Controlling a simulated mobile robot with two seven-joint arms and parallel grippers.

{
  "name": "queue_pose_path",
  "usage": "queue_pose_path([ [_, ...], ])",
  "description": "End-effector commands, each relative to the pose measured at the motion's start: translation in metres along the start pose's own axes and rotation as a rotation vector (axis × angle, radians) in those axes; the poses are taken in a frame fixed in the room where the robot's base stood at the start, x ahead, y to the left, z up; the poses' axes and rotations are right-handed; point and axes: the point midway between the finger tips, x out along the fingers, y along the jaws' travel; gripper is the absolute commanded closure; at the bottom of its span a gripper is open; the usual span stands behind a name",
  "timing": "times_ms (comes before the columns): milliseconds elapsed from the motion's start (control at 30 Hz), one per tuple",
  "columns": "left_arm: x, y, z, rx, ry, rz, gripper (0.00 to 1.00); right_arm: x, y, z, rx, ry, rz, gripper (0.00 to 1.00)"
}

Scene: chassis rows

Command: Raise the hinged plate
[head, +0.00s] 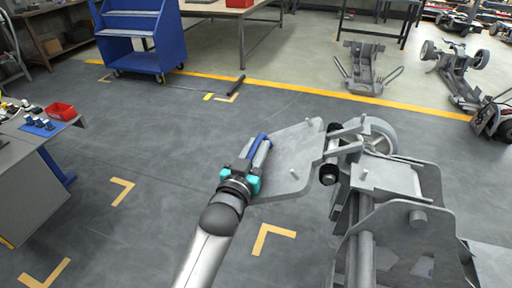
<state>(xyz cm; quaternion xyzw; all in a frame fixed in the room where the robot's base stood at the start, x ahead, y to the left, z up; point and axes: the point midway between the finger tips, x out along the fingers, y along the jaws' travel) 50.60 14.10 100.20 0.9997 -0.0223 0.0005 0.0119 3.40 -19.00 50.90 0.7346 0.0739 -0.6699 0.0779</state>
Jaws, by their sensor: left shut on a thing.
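The hinged plate (292,158) is a flat grey metal plate on the left side of a grey chassis (388,180). It reaches out to the left from the chassis, a little tilted. My left gripper (262,148) is at the plate's left edge, shut on it; the fingertips are partly hidden, with blue and teal parts showing. My left arm comes up from the bottom of the view. My right gripper is not in view.
A blue cart (138,40) stands at the back left. Other chassis parts (362,68) lie on the floor at the back right. The floor between the bench and my arm is clear.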

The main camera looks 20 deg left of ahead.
Motion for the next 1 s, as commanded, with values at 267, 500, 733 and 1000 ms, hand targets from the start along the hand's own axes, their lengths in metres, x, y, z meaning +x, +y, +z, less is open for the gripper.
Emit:
queue_pose_path([
  [267, -0.0003, -0.0051, 0.0013, 0.007, -0.003, -0.009, 1.00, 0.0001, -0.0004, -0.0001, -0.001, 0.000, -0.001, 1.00],
  [500, -0.0004, -0.0062, 0.0016, 0.009, -0.004, -0.010, 1.00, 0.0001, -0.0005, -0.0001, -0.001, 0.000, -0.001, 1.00],
  [733, -0.0005, -0.0065, 0.0021, 0.011, -0.005, -0.010, 1.00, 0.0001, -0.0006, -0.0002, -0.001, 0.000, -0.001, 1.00],
  [1000, -0.0006, -0.0066, 0.0025, 0.013, -0.006, -0.010, 1.00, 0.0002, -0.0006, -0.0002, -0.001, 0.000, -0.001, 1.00],
])
